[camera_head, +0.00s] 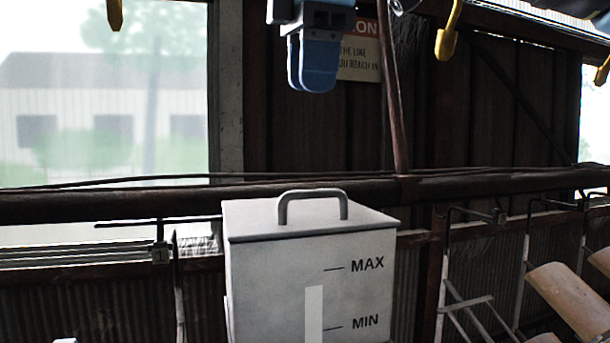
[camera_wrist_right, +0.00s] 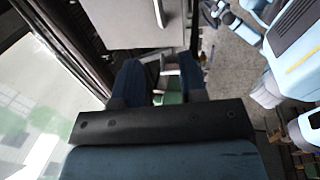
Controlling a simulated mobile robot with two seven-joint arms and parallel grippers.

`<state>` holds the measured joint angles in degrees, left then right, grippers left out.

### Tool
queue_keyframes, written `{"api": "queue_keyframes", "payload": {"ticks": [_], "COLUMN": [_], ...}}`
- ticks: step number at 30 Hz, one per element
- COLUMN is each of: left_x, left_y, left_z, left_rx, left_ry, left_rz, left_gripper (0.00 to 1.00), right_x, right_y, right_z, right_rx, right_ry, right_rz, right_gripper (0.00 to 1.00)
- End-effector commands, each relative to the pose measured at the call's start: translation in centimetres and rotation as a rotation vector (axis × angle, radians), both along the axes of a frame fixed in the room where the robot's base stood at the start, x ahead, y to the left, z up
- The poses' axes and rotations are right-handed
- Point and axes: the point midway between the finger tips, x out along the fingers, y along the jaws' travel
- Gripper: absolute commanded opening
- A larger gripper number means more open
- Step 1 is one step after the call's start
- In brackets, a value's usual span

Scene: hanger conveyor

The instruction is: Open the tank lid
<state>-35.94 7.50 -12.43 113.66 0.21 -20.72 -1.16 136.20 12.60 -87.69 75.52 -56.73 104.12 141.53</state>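The tank (camera_head: 265,285) is a pale grey box with MAX and MIN marks and a white level strip, low in the middle of the head view. Its lid (camera_head: 250,217) lies flat and closed on top, with a grey arched handle (camera_head: 312,194). My right gripper (camera_head: 314,88) hangs above the handle, apart from it, fingers down. The right wrist view shows its two blue fingers (camera_wrist_right: 158,84) spread with nothing held between them. The tank also shows there, at the top (camera_wrist_right: 130,22). A small dark blue part at the top may be my left gripper; its fingers are unclear.
A dark horizontal pipe (camera_head: 90,202) runs behind the tank, and a thin upright pipe (camera_head: 393,100) rises behind it. Yellow hooks (camera_head: 446,42) hang overhead. Wooden seats on metal frames (camera_head: 570,295) stand at the right. A warning sign (camera_head: 362,62) is partly hidden by my gripper.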

Motion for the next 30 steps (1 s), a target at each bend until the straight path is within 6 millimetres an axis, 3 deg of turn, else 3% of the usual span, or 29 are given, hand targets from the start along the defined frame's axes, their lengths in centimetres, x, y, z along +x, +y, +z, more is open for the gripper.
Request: {"api": "queue_keyframes", "payload": {"ticks": [16, 21, 30], "left_x": [0.0, 0.3, 0.6], "left_y": [0.3, 0.2, 0.1], "left_z": [2.6, 2.6, 2.3], "left_rx": [0.002, -0.011, -0.017], "left_ry": [-0.004, 0.001, 0.004], "left_rz": [0.009, 0.027, 0.034], "left_gripper": [0.43, 0.43, 0.43], "right_x": [2.0, 2.3, 2.3], "right_y": [0.5, 0.7, 0.7], "right_z": [-10.2, -11.8, -12.2], "right_rx": [0.001, 0.002, 0.004], "right_ry": [0.003, 0.002, 0.001], "right_rz": [0.000, 0.001, 0.000], "right_gripper": [0.38, 0.38, 0.38]}}
